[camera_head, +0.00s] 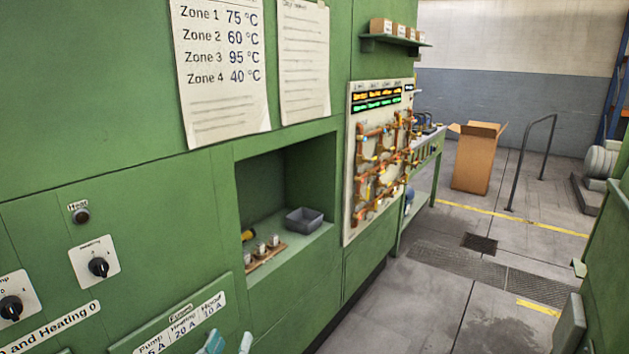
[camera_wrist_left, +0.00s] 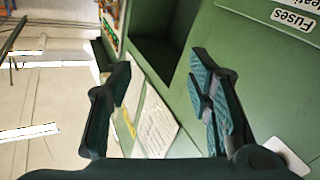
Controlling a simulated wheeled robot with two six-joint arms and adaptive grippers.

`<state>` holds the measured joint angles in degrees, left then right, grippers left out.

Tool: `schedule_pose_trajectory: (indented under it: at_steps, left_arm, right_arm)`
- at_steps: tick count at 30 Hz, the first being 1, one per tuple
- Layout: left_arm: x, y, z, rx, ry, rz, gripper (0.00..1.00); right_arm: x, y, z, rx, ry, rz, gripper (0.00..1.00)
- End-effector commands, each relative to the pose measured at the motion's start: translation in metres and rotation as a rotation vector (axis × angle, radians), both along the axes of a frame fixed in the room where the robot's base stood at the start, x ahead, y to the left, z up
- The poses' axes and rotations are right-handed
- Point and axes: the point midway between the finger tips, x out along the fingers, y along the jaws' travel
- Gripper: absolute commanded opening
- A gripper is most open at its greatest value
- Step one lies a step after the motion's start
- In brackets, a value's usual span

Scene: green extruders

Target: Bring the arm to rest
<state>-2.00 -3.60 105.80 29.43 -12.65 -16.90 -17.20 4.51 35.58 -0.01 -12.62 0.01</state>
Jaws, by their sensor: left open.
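My left gripper (camera_head: 229,343) shows only by its fingertips at the bottom edge of the head view, in front of the green panel with the fuse labels (camera_head: 185,325). In the left wrist view the left gripper (camera_wrist_left: 160,78) is open, its two dark fingers with teal pads wide apart and nothing between them. The green machine (camera_wrist_left: 260,95) and part of its recess lie beyond the fingers. The rest of the left arm is hidden in the head view. My right gripper is not in view.
The green machine front (camera_head: 110,180) with its knobs (camera_head: 98,267) stands close on the left. Its recess holds a grey bin (camera_head: 304,220) and small items on a wooden strip (camera_head: 265,256). A cardboard box (camera_head: 477,158) stands farther back. Open floor (camera_head: 410,310) lies right of the machine.

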Motion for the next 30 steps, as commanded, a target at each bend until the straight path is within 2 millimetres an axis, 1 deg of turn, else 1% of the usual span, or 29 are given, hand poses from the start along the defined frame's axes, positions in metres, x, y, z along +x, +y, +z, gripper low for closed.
schedule_pose_trajectory:
  at_steps: [1, 2, 3, 5, 6, 8, 9, 11, 12, 14, 15, 17, 18, 20, 21, 23, 24, 26, 27, 29, 30]
  left_arm:
    - [-0.029, -0.007, -0.034, 0.078, 0.155, -0.069, 0.47]
    - [-0.047, -0.008, -0.055, 0.121, 0.257, -0.104, 0.47]
    - [-0.071, -0.008, -0.079, 0.167, 0.376, -0.133, 0.47]
    - [-0.105, -0.002, -0.106, 0.225, 0.531, -0.158, 0.47]
    - [-0.127, 0.003, -0.12, 0.257, 0.623, -0.164, 0.47]
    - [-0.158, 0.012, -0.136, 0.296, 0.747, -0.165, 0.47]
    - [-0.178, 0.018, -0.144, 0.318, 0.82, -0.161, 0.47]
    - [-0.206, 0.029, -0.154, 0.349, 0.925, -0.15, 0.47]
    - [-0.224, 0.036, -0.158, 0.366, 0.99, -0.14, 0.47]
    - [-0.251, 0.046, -0.162, 0.388, 1.083, -0.121, 0.47]
    - [-0.268, 0.053, -0.164, 0.404, 1.142, -0.107, 0.47]
    - [-0.294, 0.063, -0.165, 0.421, 1.229, -0.082, 0.47]
    - [-0.311, 0.07, -0.164, 0.434, 1.284, -0.063, 0.47]
    - [-0.305, 0.072, -0.191, 0.429, 1.302, -0.063, 0.47]
    - [-0.302, 0.073, -0.208, 0.427, 1.311, -0.064, 0.47]
    - [-0.3, 0.075, -0.233, 0.424, 1.323, -0.063, 0.47]
    - [-0.3, 0.077, -0.251, 0.422, 1.333, -0.064, 0.47]
    - [-0.302, 0.08, -0.278, 0.419, 1.347, -0.064, 0.47]
    - [-0.304, 0.081, -0.296, 0.417, 1.356, -0.064, 0.47]
    - [-0.311, 0.084, -0.325, 0.413, 1.371, -0.064, 0.47]
    - [-0.317, 0.086, -0.345, 0.41, 1.382, -0.064, 0.47]
  right_arm:
    - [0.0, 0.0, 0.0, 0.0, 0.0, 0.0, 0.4]
    - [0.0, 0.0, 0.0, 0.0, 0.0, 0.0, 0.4]
    - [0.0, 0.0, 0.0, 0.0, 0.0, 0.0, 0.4]
    - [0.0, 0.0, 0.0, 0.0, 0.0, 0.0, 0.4]
    - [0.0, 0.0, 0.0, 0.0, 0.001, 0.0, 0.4]
    - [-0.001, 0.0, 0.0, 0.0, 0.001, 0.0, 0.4]
    - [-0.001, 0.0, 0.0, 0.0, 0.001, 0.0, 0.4]
    - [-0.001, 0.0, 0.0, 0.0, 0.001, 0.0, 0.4]
    - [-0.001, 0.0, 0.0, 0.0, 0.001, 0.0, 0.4]
    - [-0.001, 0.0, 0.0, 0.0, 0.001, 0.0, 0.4]
    - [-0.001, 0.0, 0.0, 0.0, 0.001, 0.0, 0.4]
    - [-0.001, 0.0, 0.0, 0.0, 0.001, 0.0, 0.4]
    - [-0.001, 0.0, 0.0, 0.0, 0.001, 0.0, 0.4]
    - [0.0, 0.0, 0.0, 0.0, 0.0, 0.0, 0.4]
    - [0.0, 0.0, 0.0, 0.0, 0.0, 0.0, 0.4]
    - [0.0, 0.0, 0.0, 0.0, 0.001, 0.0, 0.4]
    - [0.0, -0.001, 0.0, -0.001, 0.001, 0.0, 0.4]
    - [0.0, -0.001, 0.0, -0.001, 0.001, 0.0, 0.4]
    - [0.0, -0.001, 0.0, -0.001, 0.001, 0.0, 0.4]
    - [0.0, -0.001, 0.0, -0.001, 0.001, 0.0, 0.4]
    - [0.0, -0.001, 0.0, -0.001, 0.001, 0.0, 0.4]
